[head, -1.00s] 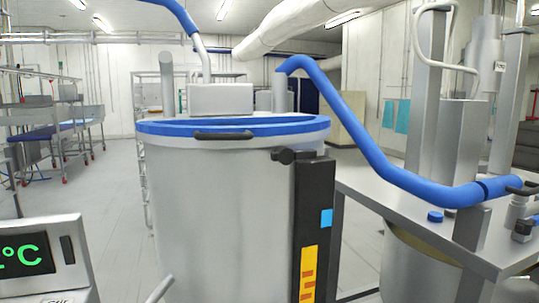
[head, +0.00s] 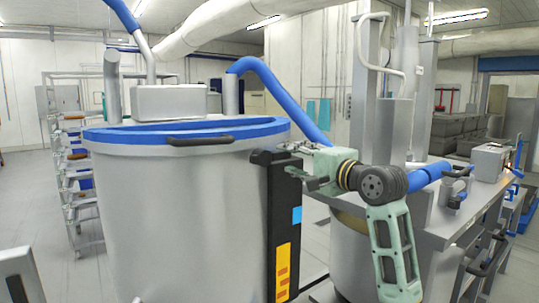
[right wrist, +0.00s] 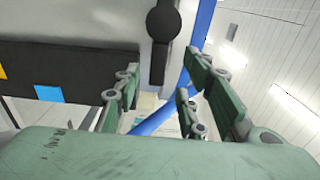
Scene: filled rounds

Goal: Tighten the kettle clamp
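The kettle (head: 180,220) is a large steel vessel with a blue-rimmed lid (head: 190,133). The kettle clamp (head: 268,157) is a black knob with a short lever at the kettle's right rim, above a black panel. It also shows in the right wrist view (right wrist: 163,24), with its lever pointing down in the picture. My right gripper (head: 296,172) is pale green and just right of the clamp in the head view. The clamp is beyond the fingertips. My left gripper is out of view.
A blue hose (head: 290,98) curves down behind my right gripper. A steel table (head: 455,222) with fittings stands at the right, close to my right arm. A wheeled rack (head: 75,185) stands behind the kettle on the left.

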